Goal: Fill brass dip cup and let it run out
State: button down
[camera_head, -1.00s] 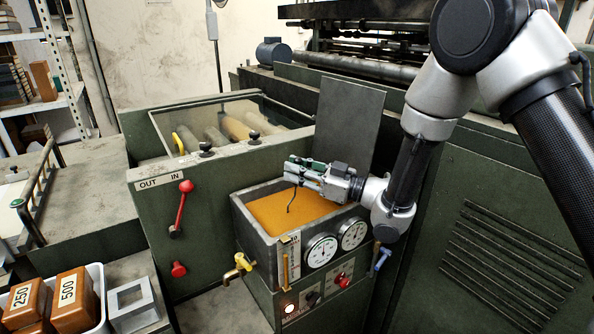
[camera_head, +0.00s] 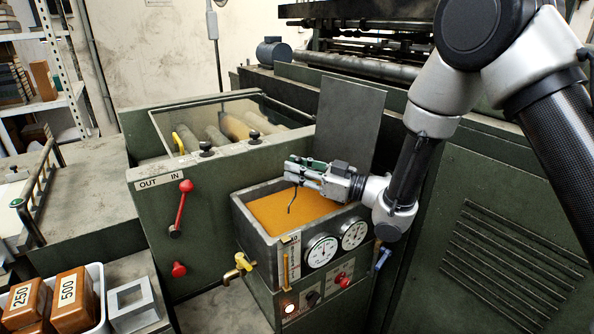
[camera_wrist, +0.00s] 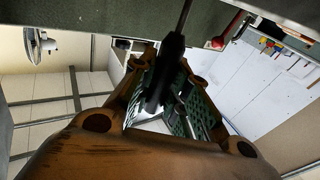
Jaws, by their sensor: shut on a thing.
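My gripper (camera_head: 297,170) is over the open tank (camera_head: 240,222) of orange-amber liquid (camera_head: 288,212). Its fingers are shut on a slim dark handle (camera_wrist: 167,75), which shows between the green finger pads in the wrist view. A thin rod (camera_wrist: 184,16) runs from the handle toward the top of that view. In the head view a thin dark bent wire (camera_head: 292,201) hangs below the fingertips toward the liquid. I cannot make out the brass cup itself, or whether it is under the surface.
Two round gauges (camera_head: 322,248) and a brass tap (camera_head: 238,267) are on the tank's front and left. A dark upright plate (camera_head: 348,122) stands behind the tank. A red lever (camera_head: 181,208) is on the panel to the left. A tray holds wooden blocks marked 250 and 500 (camera_head: 74,298).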

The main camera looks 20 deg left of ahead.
jog(key=shift+r, duration=4.1)
dwell(3.9)
